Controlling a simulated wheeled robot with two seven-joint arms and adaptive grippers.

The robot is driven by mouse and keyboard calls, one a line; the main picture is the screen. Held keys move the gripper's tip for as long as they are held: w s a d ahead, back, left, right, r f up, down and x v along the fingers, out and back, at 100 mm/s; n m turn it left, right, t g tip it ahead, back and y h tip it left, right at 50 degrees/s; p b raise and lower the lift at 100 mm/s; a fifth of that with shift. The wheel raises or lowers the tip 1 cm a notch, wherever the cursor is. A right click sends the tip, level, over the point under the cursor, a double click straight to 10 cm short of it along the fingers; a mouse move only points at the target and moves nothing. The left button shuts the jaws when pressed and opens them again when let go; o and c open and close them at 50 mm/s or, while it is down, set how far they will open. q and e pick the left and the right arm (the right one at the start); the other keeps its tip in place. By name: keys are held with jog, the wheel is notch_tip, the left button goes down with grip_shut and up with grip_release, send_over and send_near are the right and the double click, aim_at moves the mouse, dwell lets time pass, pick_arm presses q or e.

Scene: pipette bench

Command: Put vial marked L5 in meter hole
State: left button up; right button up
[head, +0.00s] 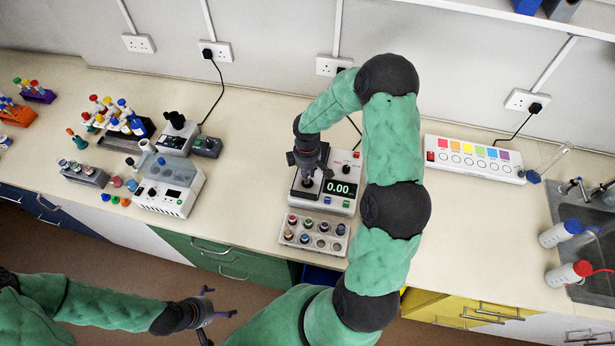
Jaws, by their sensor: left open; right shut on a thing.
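The meter (348,205) is a pale box on the bench with a display reading 0.00. A grey vial rack (330,250) stands in front of it, with several coloured-cap vials and some empty holes. My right gripper (309,176) points down over the dark left part of the meter. It is shut on a vial, which is mostly hidden by the fingers. Its mark cannot be read, and I cannot tell whether it is in the meter hole, which is also hidden. My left gripper (208,312) is open and empty, in front of the bench and well away from the meter.
A white instrument (172,190) and a small grey rack (84,175) stand to the left. A panel with coloured squares (475,160) lies to the right, near the sink (562,205). Bench between the white instrument and the meter is clear.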

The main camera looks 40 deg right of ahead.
jog(key=shift+d+f, duration=0.25)
jog(key=shift+f, duration=0.2)
notch_tip(320, 180, down, 3)
jog(key=shift+w+r, duration=0.1)
jog(key=shift+w, duration=0.05)
jog(key=shift+f, duration=0.4)
jog(key=o, duration=0.9)
jog(key=shift+r, duration=0.1)
jog(key=shift+o, duration=0.2)
jog(key=shift+r, duration=0.15)
